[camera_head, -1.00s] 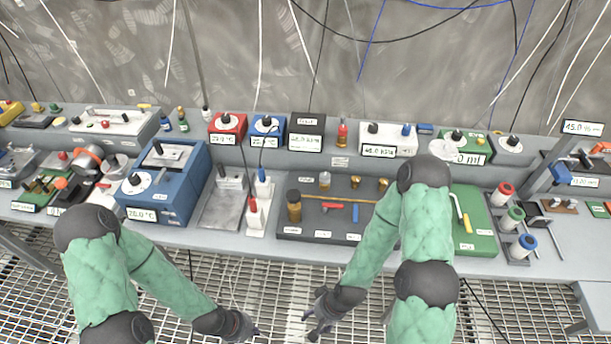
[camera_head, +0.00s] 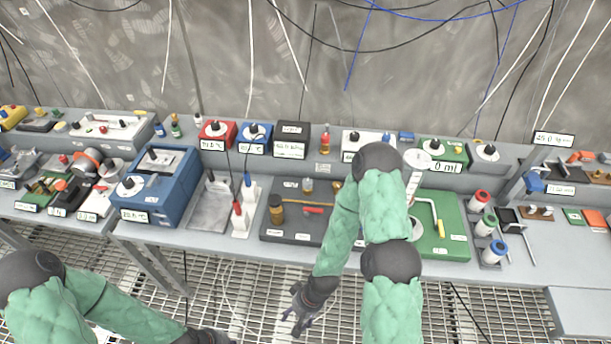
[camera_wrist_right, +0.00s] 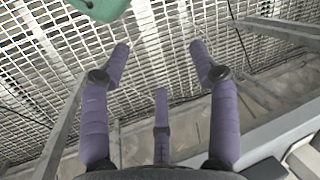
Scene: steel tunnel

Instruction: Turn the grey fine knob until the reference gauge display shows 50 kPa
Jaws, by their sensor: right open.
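A black box with a white display (camera_head: 290,149) stands on the back shelf; its digits are too small to read surely. It may be the reference gauge. A dark grey base (camera_head: 285,237) in front carries a brown-and-brass cylinder (camera_head: 276,208), brass fittings and a red bar; my right arm covers its right side. I cannot make out a grey fine knob. My right gripper (camera_head: 300,312) hangs open and empty over the floor grating, before the bench; its spread fingers show in the right wrist view (camera_wrist_right: 160,60). My left gripper (camera_head: 212,340) is at the bottom edge, mostly cut off.
A white panel (camera_head: 346,145) with dark and blue knobs is partly behind my right arm. A blue box (camera_head: 178,190) stands left, a green tray (camera_head: 455,245) right. Cables hang along the back wall. The grating before the bench is free.

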